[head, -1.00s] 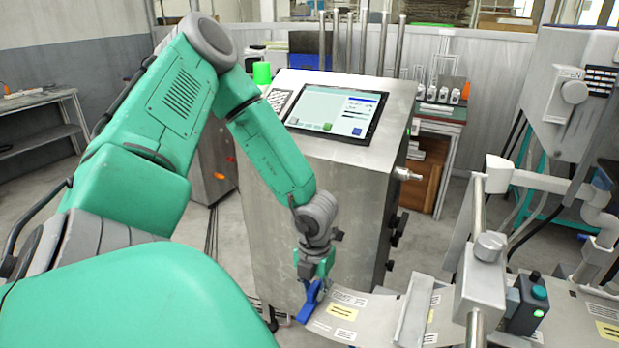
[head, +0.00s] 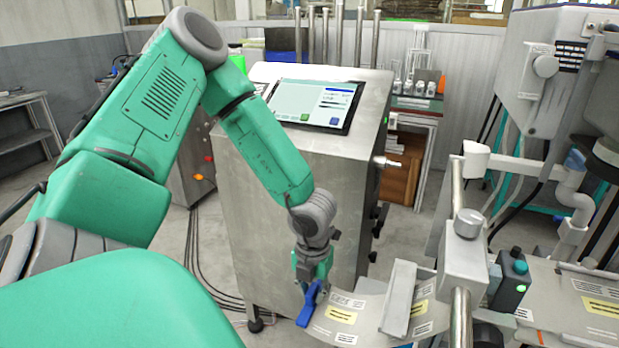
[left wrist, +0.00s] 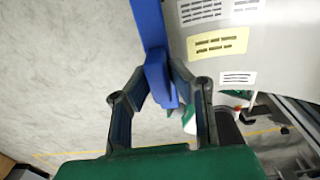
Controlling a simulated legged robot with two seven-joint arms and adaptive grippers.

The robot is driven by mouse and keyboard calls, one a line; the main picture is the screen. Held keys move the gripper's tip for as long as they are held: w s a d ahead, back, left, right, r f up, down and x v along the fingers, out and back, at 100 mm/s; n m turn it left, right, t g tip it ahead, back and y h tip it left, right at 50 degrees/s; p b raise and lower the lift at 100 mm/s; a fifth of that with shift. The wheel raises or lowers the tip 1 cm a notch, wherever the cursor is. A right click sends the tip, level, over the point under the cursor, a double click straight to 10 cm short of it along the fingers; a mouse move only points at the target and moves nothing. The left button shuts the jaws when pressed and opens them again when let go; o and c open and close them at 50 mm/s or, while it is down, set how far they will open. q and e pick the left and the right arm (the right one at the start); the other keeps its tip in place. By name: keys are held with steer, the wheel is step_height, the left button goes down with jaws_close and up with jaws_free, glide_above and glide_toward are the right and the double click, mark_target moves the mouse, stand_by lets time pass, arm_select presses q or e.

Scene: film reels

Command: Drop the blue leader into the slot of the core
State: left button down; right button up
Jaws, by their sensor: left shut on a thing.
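My left gripper (head: 312,278) is shut on a blue piece (head: 309,306), which I take to be the blue leader. It hangs down from the fingers beside the left end of a grey plate. In the left wrist view the left gripper (left wrist: 158,74) has the blue piece (left wrist: 151,28) between its fingertips, and the piece runs up out of the frame. I cannot make out the core or its slot in either view. My right gripper is not in view.
The grey curved plate (head: 375,311) with labels lies right of the gripper, with an upright bracket (head: 398,300) on it. A steel console (head: 290,190) with a screen (head: 315,105) stands behind. A metal post (head: 463,260) and a button box (head: 510,283) stand at right.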

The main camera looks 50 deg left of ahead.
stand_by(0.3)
arm_select(q)
steer(key=w+d+f+b, duration=0.3)
steer(key=w+d+b, duration=0.1)
steer(key=d, duration=0.4)
steer(key=shift+w, duration=0.55)
stand_by(1.0)
steer(key=shift+d+f, duration=0.1)
steer(key=shift+s, duration=0.1)
